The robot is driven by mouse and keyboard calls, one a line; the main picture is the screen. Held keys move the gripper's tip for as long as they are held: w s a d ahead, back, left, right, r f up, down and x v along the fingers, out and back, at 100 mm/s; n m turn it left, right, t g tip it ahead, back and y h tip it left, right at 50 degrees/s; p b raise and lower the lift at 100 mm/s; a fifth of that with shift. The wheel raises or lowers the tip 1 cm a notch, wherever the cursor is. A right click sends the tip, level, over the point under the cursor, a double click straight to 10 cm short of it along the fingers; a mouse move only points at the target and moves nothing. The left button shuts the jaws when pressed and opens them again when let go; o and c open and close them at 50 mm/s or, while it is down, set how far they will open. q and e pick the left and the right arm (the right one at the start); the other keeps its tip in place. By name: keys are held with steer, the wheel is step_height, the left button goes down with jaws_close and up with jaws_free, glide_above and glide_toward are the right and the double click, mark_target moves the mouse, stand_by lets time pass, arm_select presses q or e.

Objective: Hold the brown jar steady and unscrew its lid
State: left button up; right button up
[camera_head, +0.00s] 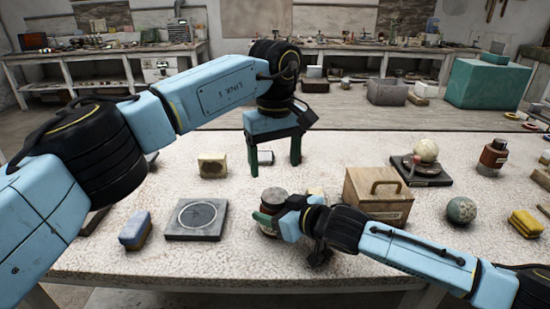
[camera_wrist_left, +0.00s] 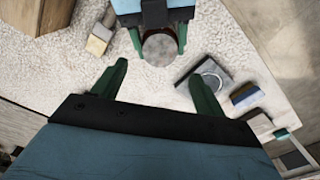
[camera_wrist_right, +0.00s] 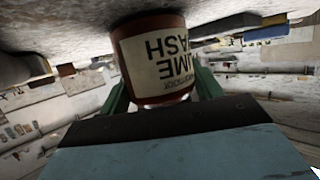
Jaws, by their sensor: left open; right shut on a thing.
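The brown jar stands near the front middle of the table in the head view, and its round, greyish lid (camera_head: 274,196) is on it. In the right wrist view the jar (camera_wrist_right: 155,60) is reddish brown with a white "LIME WASH" label, upside down in that picture. My right gripper (camera_head: 266,221) is shut around the jar's body from the right. My left gripper (camera_head: 274,162) is open and empty, pointing down, above and behind the jar, touching nothing. In the left wrist view the lid (camera_wrist_left: 159,48) lies beyond my open left fingers (camera_wrist_left: 158,86).
A wooden box with a handle (camera_head: 378,194) stands right of the jar. A pale block (camera_head: 212,165) is behind. Another brown bottle (camera_head: 493,157) and a greenish sphere (camera_head: 461,210) are right.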

mark_target(275, 195)
arm_select(q)
steer(key=shift+f+m, duration=0.25)
steer(key=shift+m, duration=0.05)
step_height(275, 195, down, 7)
steer(key=shift+f, duration=0.2)
steer(key=shift+c, duration=0.4)
steer(key=c, duration=0.9)
steer(key=n, duration=0.7)
steer(key=shift+n, duration=0.3)
steer(key=n, duration=0.6)
steer(key=o, duration=1)
